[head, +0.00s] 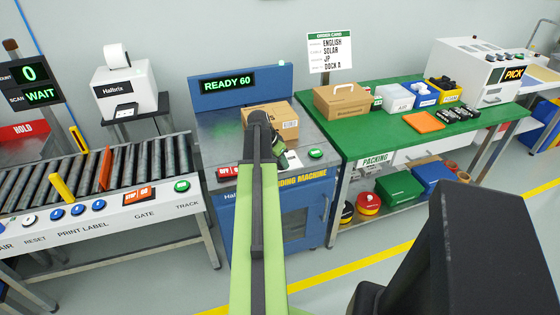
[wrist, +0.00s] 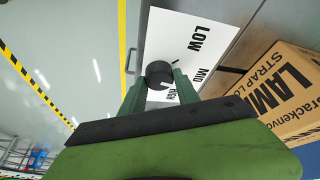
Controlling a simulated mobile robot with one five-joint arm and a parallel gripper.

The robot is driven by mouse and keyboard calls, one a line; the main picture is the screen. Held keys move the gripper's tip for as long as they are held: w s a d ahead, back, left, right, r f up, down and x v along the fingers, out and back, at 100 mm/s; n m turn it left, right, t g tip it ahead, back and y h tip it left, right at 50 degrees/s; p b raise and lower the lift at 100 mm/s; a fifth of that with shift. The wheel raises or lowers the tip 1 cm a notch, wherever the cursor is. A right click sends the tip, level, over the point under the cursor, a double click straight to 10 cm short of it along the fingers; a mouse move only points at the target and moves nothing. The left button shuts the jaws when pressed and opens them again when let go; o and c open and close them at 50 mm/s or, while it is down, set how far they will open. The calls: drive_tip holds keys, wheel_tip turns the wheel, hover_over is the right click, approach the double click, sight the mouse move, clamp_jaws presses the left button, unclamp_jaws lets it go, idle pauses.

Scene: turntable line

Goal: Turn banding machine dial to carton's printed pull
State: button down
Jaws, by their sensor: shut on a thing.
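The black dial (wrist: 158,72) sits on a white plate (wrist: 190,25) marked LOW, MID and HIGH in the wrist view. My gripper (wrist: 159,84) is shut on the dial, with one green finger on each side. I cannot tell which mark the dial points to. The carton (wrist: 290,95) is brown and lies to the right, printed "LAMI…" and "STRAP LO…", cut off by the frame edge. In the head view the carton (head: 285,114) rests on the blue banding machine (head: 262,210), whose display (head: 228,84) reads READY 60. My arm hides the dial there.
A red button (head: 226,172) and a green button (head: 316,153) are on the machine's front. A roller conveyor (head: 120,165) stands to the left. A green packing table (head: 395,135) with a cardboard box (head: 342,103) and bins stands to the right. The floor in front is clear.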

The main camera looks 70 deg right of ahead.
drive_tip(key=n+t, duration=0.1)
drive_tip(key=n, duration=0.2)
drive_tip(key=n+t, duration=0.1)
drive_tip(key=n, duration=0.2)
drive_tip(key=shift+s+h, duration=0.15)
drive_tip(key=shift+h, duration=0.15)
drive_tip(key=n+t, duration=0.2)
drive_tip(key=n, duration=0.3)
idle(0.4)
drive_tip(key=c, duration=0.9)
unclamp_jaws()
drive_tip(key=p+v, duration=1.6)
drive_tip(key=v, duration=0.1)
drive_tip(key=shift+s+d+r, duration=0.3)
drive_tip(key=shift+r, duration=0.05)
